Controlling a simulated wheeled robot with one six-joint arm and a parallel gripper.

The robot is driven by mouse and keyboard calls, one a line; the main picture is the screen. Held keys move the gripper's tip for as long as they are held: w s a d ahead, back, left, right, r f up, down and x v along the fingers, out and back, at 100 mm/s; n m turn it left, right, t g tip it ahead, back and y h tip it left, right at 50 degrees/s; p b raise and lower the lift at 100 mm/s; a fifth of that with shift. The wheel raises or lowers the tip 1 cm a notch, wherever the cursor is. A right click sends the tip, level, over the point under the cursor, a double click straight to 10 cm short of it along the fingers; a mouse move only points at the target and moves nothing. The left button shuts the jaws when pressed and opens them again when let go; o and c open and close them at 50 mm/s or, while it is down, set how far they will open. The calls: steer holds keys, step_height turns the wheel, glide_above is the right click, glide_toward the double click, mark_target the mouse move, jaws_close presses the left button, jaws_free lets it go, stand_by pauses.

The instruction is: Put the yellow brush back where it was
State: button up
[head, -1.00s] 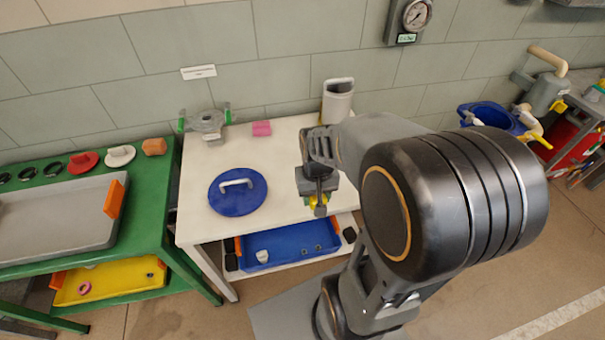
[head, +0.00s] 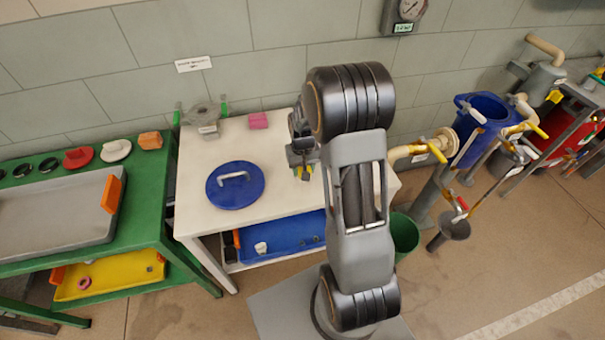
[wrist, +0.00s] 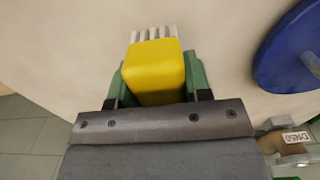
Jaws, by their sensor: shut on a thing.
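The yellow brush (wrist: 155,72) is between the green fingers of my gripper (wrist: 157,84) in the wrist view, with its pale bristles (wrist: 153,34) pointing away from the palm. My gripper is shut on it. In the head view my gripper (head: 302,172) is over the right part of the white table (head: 190,205), and only a little of the brush shows there. Whether the brush touches the tabletop, I cannot tell.
A blue lid (head: 222,194) lies left of my gripper. A grey valve part (head: 202,119) and a pink block (head: 258,121) are at the back. A blue tray (head: 285,241) is on the lower shelf. A green bucket (head: 404,236) stands right of my arm.

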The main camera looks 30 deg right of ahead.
steer(key=shift+w+f, duration=0.2)
steer(key=shift+f, duration=1.6)
steer(key=o, duration=0.8)
steer(key=shift+o, duration=0.2)
steer(key=r, duration=1.3)
steer(key=shift+s+a, duration=0.3)
steer(key=shift+a, duration=0.05)
steer(key=s+a+r+n+t, duration=0.1)
steer(key=s+a+r, duration=0.3)
steer(key=s, duration=0.3)
steer(key=s+a+r+n+t, duration=0.1)
steer(key=s+a+r, duration=0.3)
steer(key=s, duration=0.4)
steer(key=shift+s+a+t, duration=0.2)
steer(key=shift+a+t, duration=0.25)
steer(key=shift+t, duration=0.25)
